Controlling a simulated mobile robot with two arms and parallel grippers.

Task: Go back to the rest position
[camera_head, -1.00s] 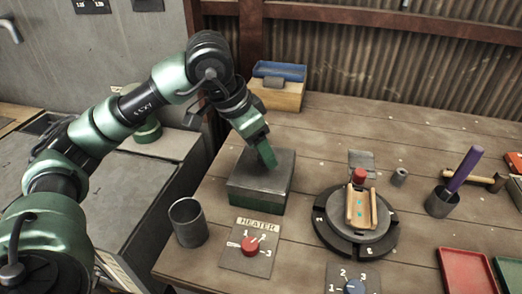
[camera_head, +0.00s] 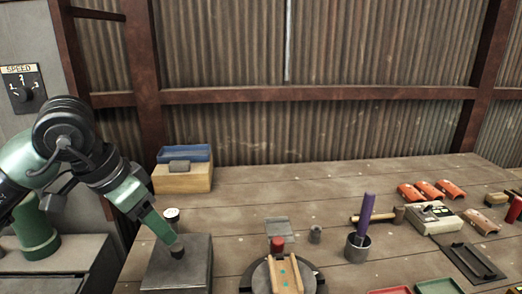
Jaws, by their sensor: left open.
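My left arm comes in from the left. My left gripper (camera_head: 166,236) points down to the right, over the dark metal heater box (camera_head: 196,270). The gripper is open, though its two fingers overlap in this view. A small dark piece (camera_head: 177,251) shows at the fingertips, by the top of the box; I cannot tell whether it is part of the gripper. I see nothing clearly held. My right gripper is not in view.
A wooden block with a blue tray (camera_head: 184,153) stands behind the box. The turntable (camera_head: 260,278) carries a wooden piece (camera_head: 287,276). A cup (camera_head: 357,247) holds a purple-handled tool (camera_head: 366,212). A hammer (camera_head: 378,216) and orange pieces (camera_head: 428,190) lie right. The back middle is clear.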

